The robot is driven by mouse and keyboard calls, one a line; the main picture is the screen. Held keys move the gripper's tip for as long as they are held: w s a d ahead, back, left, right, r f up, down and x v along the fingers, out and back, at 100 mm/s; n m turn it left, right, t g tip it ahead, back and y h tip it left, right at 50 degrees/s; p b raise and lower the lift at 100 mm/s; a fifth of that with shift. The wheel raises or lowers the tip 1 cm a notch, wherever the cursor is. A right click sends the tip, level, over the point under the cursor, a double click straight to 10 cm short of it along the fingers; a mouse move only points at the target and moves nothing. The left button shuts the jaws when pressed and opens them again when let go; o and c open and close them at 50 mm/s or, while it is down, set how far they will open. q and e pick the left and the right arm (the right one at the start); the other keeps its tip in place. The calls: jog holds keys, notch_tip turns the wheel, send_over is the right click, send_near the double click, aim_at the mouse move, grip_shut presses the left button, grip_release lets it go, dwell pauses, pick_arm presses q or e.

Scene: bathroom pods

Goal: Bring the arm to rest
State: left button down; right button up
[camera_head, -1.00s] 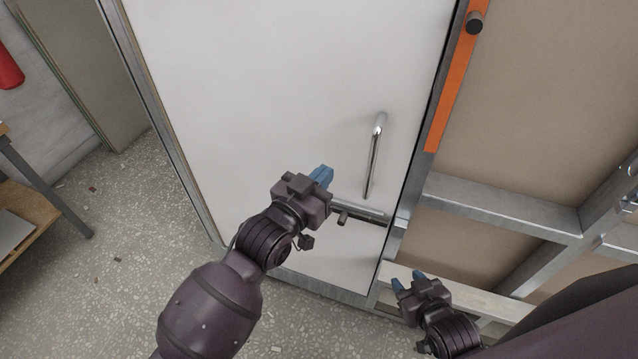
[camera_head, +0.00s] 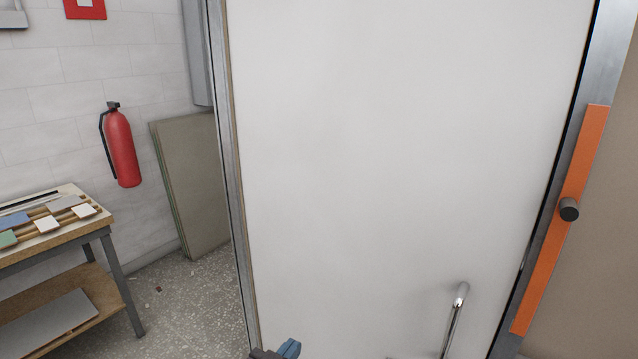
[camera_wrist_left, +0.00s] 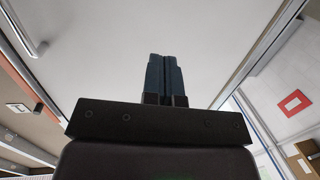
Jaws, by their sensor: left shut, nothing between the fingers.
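My left gripper (camera_head: 288,350) shows only as blue fingertips and a dark edge at the bottom of the head view, in front of the white door (camera_head: 400,150). In the left wrist view its blue fingers (camera_wrist_left: 164,76) are shut together with nothing between them, and the pale door panel fills the background. The rest of my left arm is below the head view. My right gripper is out of view. The chrome door handle (camera_head: 455,315) stands at the lower right of the door, to the right of my left gripper and apart from it.
An orange strip (camera_head: 560,230) with a dark knob (camera_head: 569,209) runs down the frame right of the door. A workbench (camera_head: 60,240) with tile samples stands at left. A red fire extinguisher (camera_head: 122,150) hangs on the wall beside leaning boards (camera_head: 190,180).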

pick_arm(q)
jog(key=s+a+f+n+y, duration=0.1)
jog(key=s+a+f+y, duration=0.1)
jog(key=s+a+f, duration=0.3)
jog(key=s+a+f+n+g+y, duration=0.1)
jog(key=a+f+y, duration=0.1)
jog(key=a, duration=0.4)
jog(key=s+a+f+n+y, duration=0.2)
jog(key=s+a+f, duration=0.15)
jog(key=a, duration=0.25)
jog(key=s+a+f+g+y, duration=0.2)
jog(key=s+a+f, duration=0.3)
jog(key=s, duration=0.4)
jog(key=shift+a+f+n, duration=0.3)
jog(key=shift+f+n, duration=0.1)
jog(key=shift+f, duration=0.5)
